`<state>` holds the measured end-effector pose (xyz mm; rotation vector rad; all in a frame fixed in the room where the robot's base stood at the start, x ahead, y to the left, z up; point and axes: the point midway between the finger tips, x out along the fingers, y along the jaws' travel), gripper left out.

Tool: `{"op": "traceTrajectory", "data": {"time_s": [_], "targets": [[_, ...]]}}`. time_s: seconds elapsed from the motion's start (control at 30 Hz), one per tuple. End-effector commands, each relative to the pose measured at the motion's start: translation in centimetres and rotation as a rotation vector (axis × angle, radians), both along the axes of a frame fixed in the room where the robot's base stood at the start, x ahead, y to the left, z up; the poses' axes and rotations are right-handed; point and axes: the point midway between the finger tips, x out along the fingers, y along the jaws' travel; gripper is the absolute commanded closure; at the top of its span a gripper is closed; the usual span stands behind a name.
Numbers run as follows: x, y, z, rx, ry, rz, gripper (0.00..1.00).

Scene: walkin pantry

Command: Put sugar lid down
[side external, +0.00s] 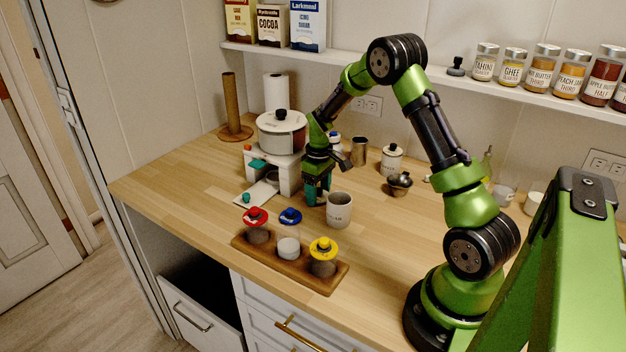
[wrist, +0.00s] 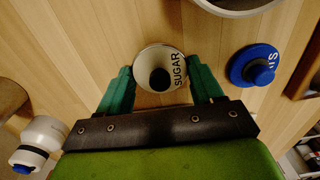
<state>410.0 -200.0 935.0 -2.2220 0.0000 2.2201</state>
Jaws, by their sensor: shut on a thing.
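My gripper (side external: 317,200) hangs low over the middle of the counter, pointing down. In the wrist view its two teal fingers (wrist: 161,95) are on either side of the sugar lid (wrist: 178,58), a pale round piece marked SUGAR with a black knob. The gripper is shut on it. In the side view the fingers hide the lid, and I cannot tell whether it touches the counter. A grey, open-topped canister (side external: 339,210) with dark lettering stands just right of the gripper. Its pale rim shows at the top of the wrist view (wrist: 237,9).
A white stand (side external: 286,180) with a pot (side external: 281,130) is behind left. A lidded white canister (side external: 392,162) and dark bowl (side external: 399,187) stand behind right.

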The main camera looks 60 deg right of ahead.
Motion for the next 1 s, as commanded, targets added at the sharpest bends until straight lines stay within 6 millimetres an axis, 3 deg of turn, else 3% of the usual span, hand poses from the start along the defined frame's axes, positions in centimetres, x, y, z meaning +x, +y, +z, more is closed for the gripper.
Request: {"op": "traceTrajectory", "data": {"time_s": [0.2, 0.23, 0.4, 0.77, 1.0], "targets": [[0.0, 0.0, -0.3, 0.0, 0.001, 0.0, 0.63], [0.0, 0.0, -0.3, 0.0, 0.0, 0.0, 0.31], [0.0, 0.0, -0.3, 0.0, 0.0, 0.0, 0.09], [0.0, 0.0, 0.4, -0.001, -0.002, 0.0, 0.09], [0.1, -0.1, 5.0, -0.004, -0.005, 0.001, 0.09]]}}
